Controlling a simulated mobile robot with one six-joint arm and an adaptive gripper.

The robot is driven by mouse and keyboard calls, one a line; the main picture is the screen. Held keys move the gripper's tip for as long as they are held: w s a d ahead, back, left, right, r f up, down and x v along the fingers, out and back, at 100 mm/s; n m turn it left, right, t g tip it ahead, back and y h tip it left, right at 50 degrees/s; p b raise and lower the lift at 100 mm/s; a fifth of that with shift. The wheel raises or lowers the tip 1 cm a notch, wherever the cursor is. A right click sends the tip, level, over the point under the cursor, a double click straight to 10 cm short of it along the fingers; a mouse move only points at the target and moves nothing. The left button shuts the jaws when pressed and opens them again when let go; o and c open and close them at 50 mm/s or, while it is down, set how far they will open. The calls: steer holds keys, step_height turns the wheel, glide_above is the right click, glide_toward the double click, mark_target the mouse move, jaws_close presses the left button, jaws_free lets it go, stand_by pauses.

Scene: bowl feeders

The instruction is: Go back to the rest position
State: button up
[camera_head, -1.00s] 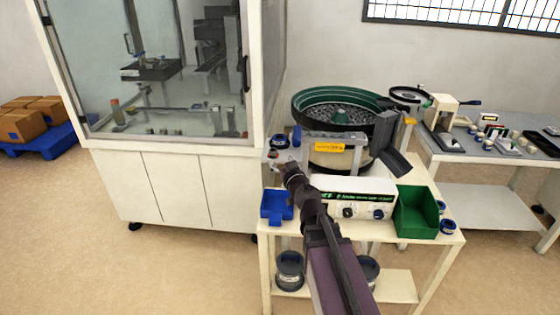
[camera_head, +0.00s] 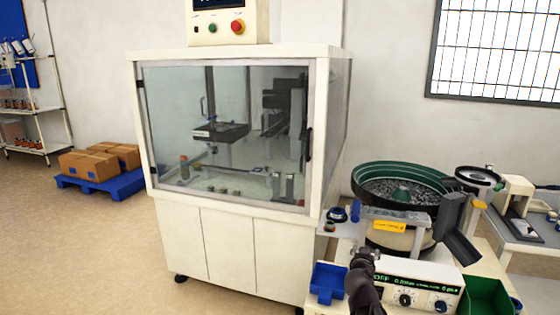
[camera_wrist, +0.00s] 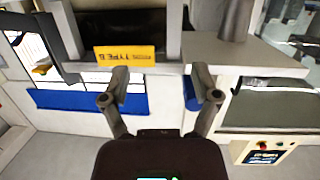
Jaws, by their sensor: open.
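My gripper (camera_wrist: 162,97) is open in the wrist view. Its two dark fingers are spread apart, with nothing held between them. In the head view my dark arm end (camera_head: 362,278) is at the bottom, in front of the bowl feeder bench, beside the blue bin (camera_head: 327,283) and the white control box (camera_head: 420,284). The fingertips cannot be made out there. The bowl feeder (camera_head: 402,172) with its green rim stands behind and to the right of my arm.
A glazed white cabinet (camera_head: 232,236) stands left of the bench. A green bin (camera_head: 488,297) is right of the control box. A yellow label (camera_wrist: 127,56) appears upside down in the wrist view. Boxes on a blue pallet (camera_head: 120,184) are far left, with open floor before them.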

steer(key=s+a+f+g, duration=0.1)
steer(key=s+f+g, duration=0.7)
steer(key=s+f, duration=0.15)
steer(key=s+a+f+n+g+y, duration=0.4)
steer(key=s+a+f+g+y, duration=0.15)
steer(key=s+a, duration=0.4)
step_height(320, 180, up, 20)
steer(key=d+p, duration=0.1)
steer(key=p, duration=1.9)
steer(key=shift+r+g, duration=0.15)
steer(key=shift+g, duration=0.3)
